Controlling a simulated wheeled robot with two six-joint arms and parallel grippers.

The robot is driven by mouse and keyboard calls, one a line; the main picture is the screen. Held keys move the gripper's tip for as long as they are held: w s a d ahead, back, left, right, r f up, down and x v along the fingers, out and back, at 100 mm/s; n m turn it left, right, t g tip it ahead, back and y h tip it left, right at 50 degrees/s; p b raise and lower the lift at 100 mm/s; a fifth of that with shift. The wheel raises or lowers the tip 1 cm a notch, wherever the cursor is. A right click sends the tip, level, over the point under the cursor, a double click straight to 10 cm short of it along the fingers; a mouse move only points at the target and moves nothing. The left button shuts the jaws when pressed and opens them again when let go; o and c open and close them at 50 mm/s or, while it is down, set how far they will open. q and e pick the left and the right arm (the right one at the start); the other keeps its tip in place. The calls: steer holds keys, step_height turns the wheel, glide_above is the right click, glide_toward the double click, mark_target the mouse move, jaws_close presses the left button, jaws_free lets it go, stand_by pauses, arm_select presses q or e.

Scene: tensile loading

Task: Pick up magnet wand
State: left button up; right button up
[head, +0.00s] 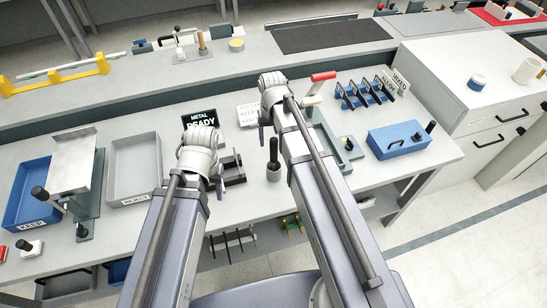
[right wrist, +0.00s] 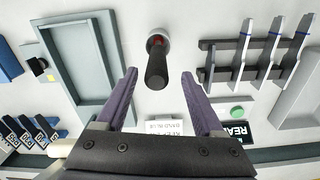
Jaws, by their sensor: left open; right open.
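The magnet wand (head: 273,152) has a black handle and stands upright in a small grey cup (head: 273,174) on the bench; its lower end is hidden in the cup. In the right wrist view the wand (right wrist: 157,68) shows its handle with a reddish ring at the cup. My right gripper (right wrist: 159,76) is open and empty. Its fingertips lie on either side of the handle in that view, with gaps on both sides and no visible contact. My left gripper (head: 201,168) is open, left of the wand, largely hidden by its own wrist.
A rack (right wrist: 247,62) with several metal strips stands beside the wand, and a grey-green tray (right wrist: 83,60) lies on the other side. A black READY sign (head: 199,120) stands behind. A blue box (head: 398,140) and a grey bin (head: 135,165) are farther off.

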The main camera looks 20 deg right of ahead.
mark_target(274, 149)
steer(key=shift+f, duration=0.1)
steer(key=f+b, duration=0.5)
steer(key=shift+s+d, duration=0.2)
jaws_close()
stand_by(0.5)
